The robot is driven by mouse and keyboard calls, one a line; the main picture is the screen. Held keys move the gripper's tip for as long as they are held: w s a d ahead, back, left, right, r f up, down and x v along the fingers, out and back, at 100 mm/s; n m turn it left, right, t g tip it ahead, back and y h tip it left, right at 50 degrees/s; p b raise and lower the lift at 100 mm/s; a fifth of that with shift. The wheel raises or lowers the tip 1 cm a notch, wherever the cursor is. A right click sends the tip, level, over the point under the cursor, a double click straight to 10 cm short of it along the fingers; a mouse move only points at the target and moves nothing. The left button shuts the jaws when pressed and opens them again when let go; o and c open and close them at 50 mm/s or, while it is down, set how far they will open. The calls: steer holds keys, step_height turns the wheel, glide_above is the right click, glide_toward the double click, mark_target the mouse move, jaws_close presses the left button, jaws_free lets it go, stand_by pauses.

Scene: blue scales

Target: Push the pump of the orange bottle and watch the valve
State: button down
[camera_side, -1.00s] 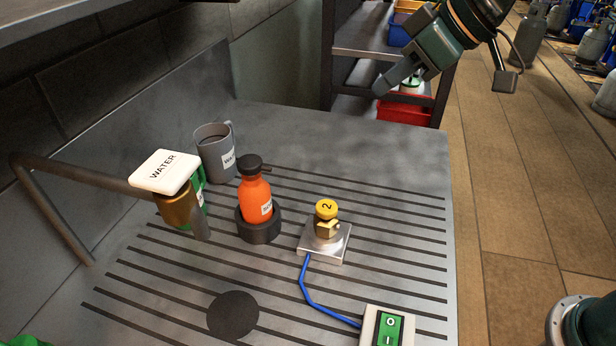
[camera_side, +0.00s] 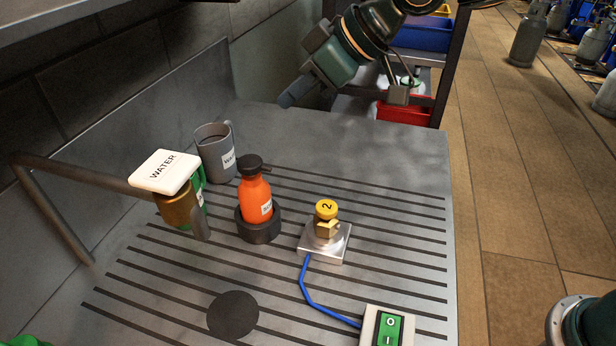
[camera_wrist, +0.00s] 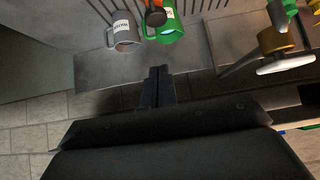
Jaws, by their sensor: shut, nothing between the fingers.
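The orange bottle (camera_side: 256,197) stands upright in a dark round holder (camera_side: 259,230) on the slotted metal worktop. Its black pump head (camera_side: 250,164) has a short spout pointing right. The valve (camera_side: 326,230), brass with a yellow cap marked 2, sits on a square metal plate right of the bottle. My gripper (camera_side: 286,101) is shut and empty, above the back of the worktop, up and to the right of the bottle and apart from it. In the wrist view the shut fingers (camera_wrist: 158,73) point toward the bottle's dark top (camera_wrist: 156,17), which is near the upper edge.
A grey mug (camera_side: 215,155) stands behind the bottle, with a green mug (camera_side: 200,192) to its left. A brass tap with a white WATER plate (camera_side: 164,171) stands at the left. A switch box (camera_side: 387,328) with a blue cable is at the front. A shelf stands behind.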

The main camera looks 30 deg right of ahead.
glide_above(244, 159)
steer(key=s+d, duration=0.2)
step_height(244, 159, down, 7)
steer(key=shift+f, duration=0.1)
step_height(244, 159, down, 2)
steer(key=shift+f, duration=0.95)
